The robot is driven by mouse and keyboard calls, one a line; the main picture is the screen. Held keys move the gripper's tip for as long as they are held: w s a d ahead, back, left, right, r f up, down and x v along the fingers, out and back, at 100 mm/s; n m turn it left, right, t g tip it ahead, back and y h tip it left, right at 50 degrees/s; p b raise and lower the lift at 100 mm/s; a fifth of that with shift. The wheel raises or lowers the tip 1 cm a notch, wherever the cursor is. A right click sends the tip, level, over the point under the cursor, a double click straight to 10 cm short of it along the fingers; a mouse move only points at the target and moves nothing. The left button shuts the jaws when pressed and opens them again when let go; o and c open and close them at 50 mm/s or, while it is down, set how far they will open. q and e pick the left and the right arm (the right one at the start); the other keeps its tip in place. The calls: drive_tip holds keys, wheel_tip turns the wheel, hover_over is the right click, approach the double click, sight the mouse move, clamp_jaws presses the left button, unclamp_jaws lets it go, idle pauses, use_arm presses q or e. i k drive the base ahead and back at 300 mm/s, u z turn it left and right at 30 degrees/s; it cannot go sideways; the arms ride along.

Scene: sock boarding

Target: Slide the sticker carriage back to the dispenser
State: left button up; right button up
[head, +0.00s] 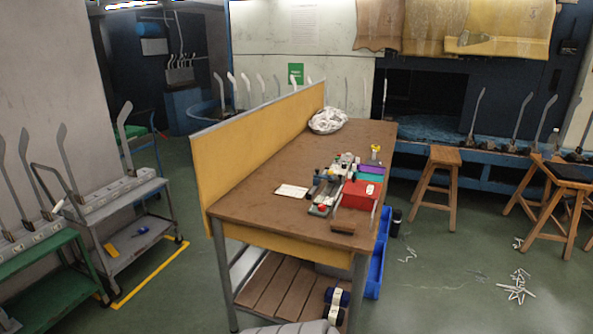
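A cluster of small items stands on the right half of the brown workbench (255,205). It holds a grey and green device with a rail-like shape (322,192), a red box (360,196), and purple and teal pieces behind the box. A small yellow-topped item (375,151) stands at the cluster's back right. The sticker carriage and the dispenser are too small for me to tell apart within this cluster. Neither of my grippers shows in the head view.
A white card (291,191) lies left of the cluster, and a brown block (343,226) sits near the bench's front edge. A white bundle (327,121) is at the back. A yellow panel (250,150) borders the bench's left side. Stools (436,156) stand right.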

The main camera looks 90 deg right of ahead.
sight(317, 177)
drive_tip(key=z, duration=2.35)
drive_tip(key=i, duration=1.45)
drive_tip(key=u, duration=0.05)
